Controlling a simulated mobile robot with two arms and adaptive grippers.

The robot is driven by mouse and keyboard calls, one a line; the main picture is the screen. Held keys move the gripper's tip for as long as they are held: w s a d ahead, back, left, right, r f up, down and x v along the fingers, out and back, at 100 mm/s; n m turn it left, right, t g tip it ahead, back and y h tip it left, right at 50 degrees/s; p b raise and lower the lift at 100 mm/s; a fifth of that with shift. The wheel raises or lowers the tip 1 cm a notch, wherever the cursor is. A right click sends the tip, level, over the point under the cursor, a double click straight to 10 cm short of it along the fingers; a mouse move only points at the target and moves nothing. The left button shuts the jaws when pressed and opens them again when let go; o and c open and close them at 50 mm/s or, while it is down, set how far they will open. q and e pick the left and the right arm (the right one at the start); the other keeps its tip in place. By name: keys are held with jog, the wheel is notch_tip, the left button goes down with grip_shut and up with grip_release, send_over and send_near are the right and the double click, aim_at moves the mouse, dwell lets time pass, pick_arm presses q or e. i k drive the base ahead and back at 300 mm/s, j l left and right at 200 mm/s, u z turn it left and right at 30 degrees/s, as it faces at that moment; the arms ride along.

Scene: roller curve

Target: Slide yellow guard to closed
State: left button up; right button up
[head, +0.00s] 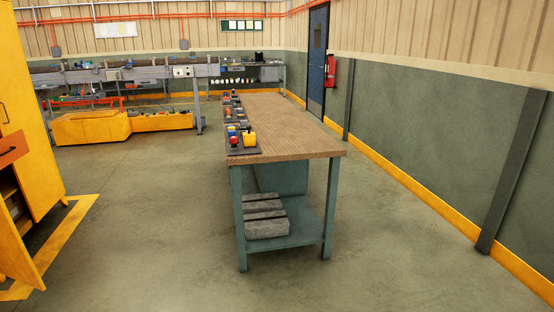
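Neither of my grippers shows in the head view. A long grey machine (142,74) stands along the back left. Low yellow panels (92,128) stand on the floor in front of it, and a second yellow section (162,121) adjoins them on the right. I cannot tell from here whether these are the yellow guard, or whether a guard is open or closed.
A wood-topped workbench (285,128) with teal legs stands in the middle, small coloured parts along its left edge. A yellow cabinet (30,110) is at the left. A wall is at the right. Floor (150,200) between cabinet and bench is clear.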

aim_at(248, 137)
jog(key=i, duration=2.05)
